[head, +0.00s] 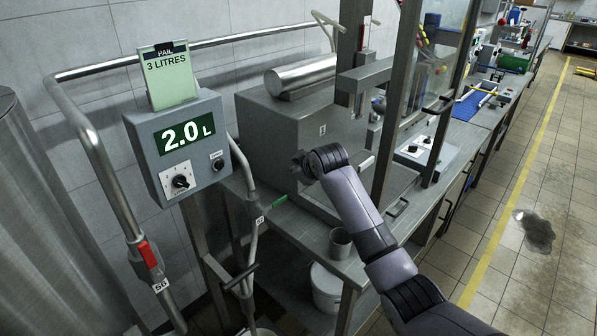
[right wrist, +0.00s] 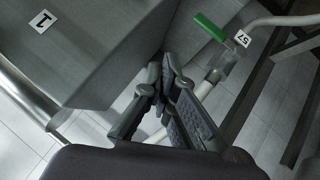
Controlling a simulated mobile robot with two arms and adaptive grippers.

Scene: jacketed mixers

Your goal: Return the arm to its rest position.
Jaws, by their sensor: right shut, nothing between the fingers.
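My right arm (head: 355,210) reaches up from the lower right in the head view. Its gripper (head: 299,163) is small and dark there, in front of the grey steel machine (head: 285,135), and its fingers are partly hidden by the wrist. In the right wrist view the fingers (right wrist: 166,72) are brought together with nothing between them. The grey casing (right wrist: 95,45) fills the upper left of that view; I cannot tell whether the fingers touch it. My left gripper is out of view.
A green-handled valve (right wrist: 210,27) on a pipe sits beside the gripper. A control box (head: 188,145) reads 2.0 L, under a card saying PAIL 3 LITRES. A red-handled valve (head: 148,254), a cup (head: 340,243) and a white pail (head: 326,287) stand nearby. A dark puddle (head: 536,231) marks the open floor.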

